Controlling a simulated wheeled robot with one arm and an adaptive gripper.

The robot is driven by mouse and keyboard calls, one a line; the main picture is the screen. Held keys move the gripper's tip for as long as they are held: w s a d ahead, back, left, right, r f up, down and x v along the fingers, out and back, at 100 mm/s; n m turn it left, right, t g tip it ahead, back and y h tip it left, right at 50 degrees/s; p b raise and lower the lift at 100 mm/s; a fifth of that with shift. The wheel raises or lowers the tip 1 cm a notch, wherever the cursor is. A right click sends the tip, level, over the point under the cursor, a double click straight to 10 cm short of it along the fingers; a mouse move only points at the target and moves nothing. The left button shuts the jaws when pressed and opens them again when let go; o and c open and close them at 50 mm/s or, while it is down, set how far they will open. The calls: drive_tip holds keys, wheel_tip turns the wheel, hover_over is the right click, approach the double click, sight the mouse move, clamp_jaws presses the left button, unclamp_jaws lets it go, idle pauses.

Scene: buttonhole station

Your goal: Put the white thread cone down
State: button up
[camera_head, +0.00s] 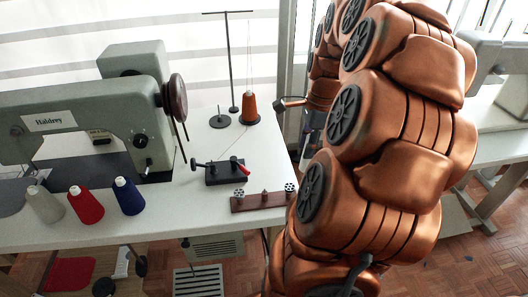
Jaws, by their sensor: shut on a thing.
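My gripper (310,140) shows only in part, pointing down past the table's right edge behind my copper arm. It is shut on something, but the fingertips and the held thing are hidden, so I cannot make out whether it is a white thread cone. A pale grey-white cone (43,204) stands upright at the front left of the white table (185,215), well away from my gripper.
A red cone (85,205) and a blue cone (128,196) stand beside the pale one. The sewing machine (90,120) is behind them. An orange cone (250,108) sits on the thread stand. A black fixture (225,173) and brown rack (263,200) occupy the table's right front.

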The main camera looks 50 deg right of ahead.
drive_tip(key=shift+w+d+f+p, duration=0.15)
drive_tip(key=shift+w+f+p, duration=0.5)
drive_tip(key=shift+w, duration=1.95)
drive_tip(key=shift+w+d+f+p, duration=0.2)
drive_tip(key=shift+w+f, duration=0.8)
drive_tip(key=shift+w, duration=1.6)
drive_tip(key=shift+w+d+f+p, duration=0.1)
drive_tip(key=shift+w+f+p, duration=0.55)
drive_tip(key=shift+w, duration=1.95)
drive_tip(key=shift+f, duration=0.3)
drive_tip(key=o, duration=0.8)
